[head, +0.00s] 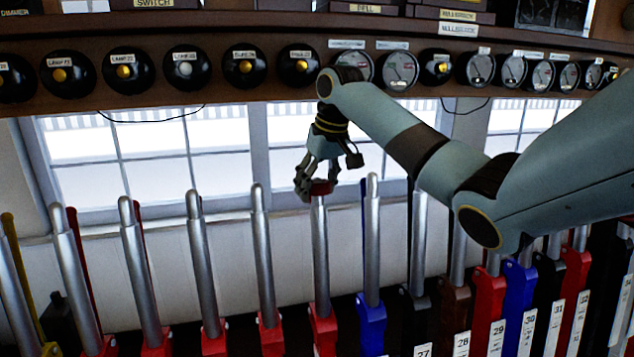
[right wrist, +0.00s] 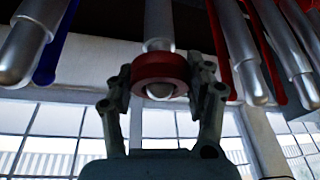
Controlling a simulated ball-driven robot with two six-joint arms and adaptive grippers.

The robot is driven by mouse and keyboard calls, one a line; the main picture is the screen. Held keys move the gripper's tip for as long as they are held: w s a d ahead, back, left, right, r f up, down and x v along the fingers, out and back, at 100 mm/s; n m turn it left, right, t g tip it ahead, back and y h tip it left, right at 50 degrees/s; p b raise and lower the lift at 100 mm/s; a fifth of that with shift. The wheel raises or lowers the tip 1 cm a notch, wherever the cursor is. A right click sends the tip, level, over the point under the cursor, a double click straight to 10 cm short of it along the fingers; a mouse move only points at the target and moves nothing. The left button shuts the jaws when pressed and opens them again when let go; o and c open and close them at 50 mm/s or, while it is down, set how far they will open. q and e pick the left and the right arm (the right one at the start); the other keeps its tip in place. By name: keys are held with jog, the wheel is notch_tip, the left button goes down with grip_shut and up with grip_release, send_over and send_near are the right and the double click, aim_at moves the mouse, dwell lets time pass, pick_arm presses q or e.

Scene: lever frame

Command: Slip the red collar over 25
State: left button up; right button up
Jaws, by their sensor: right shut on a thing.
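The red collar (head: 320,187) is a short thick ring at the top end of a silver lever (head: 320,250) with a red base. Counting back from plate 27, this lever is 25; its own plate is out of view. In the right wrist view the collar (right wrist: 160,72) sits at the lever's rounded tip (right wrist: 160,91), which shows within the ring. It appears to be around the very end; how far down is hard to tell. My right gripper (head: 311,187) is shut on the collar, a finger on each side. My left gripper is not in view.
A blue-based lever (head: 372,245) stands just right and a red-based lever (head: 262,245) left. More levers stand close along the row. A shelf with round dials and lamps (head: 185,69) runs above, with windows (head: 160,160) behind.

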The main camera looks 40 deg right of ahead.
jog(key=shift+f, duration=0.35)
jog(key=o, duration=1.3)
jog(key=shift+o, duration=0.2)
jog(key=shift+p+v, duration=0.45)
jog(key=shift+v, duration=4.05)
jog(key=shift+s, duration=0.1)
